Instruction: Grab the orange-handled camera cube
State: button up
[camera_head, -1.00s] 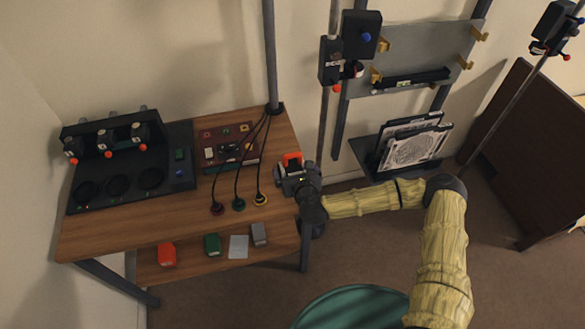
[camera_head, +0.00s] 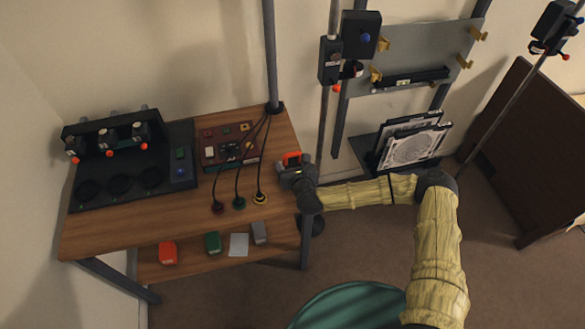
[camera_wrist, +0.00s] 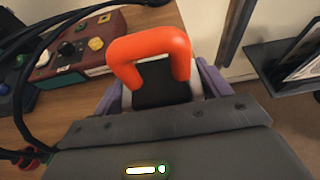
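The camera cube (camera_wrist: 165,93), dark on top with pale sides, has a thick orange handle (camera_wrist: 150,50) arching over it in the wrist view. In the head view its orange handle (camera_head: 292,158) shows at the right edge of the wooden table. My gripper (camera_head: 288,170) is at the cube there, and its body hides most of the cube. In the wrist view the purple fingers of my gripper (camera_wrist: 160,92) stand on either side of the cube, close to its pale sides. Whether they press on it cannot be told.
A control panel (camera_head: 230,147) with buttons and several dark cables lies left of the cube. A dark station (camera_head: 130,185) fills the table's left. Upright poles (camera_head: 270,50) rise behind. A shelf with framed panels (camera_head: 412,145) stands right. Coloured blocks (camera_head: 213,243) lie on the lower shelf.

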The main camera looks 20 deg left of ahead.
aim_at(293, 153)
jog(key=c, duration=0.8)
jog(key=shift+r+b, duration=0.7)
jog(key=shift+r, duration=4.35)
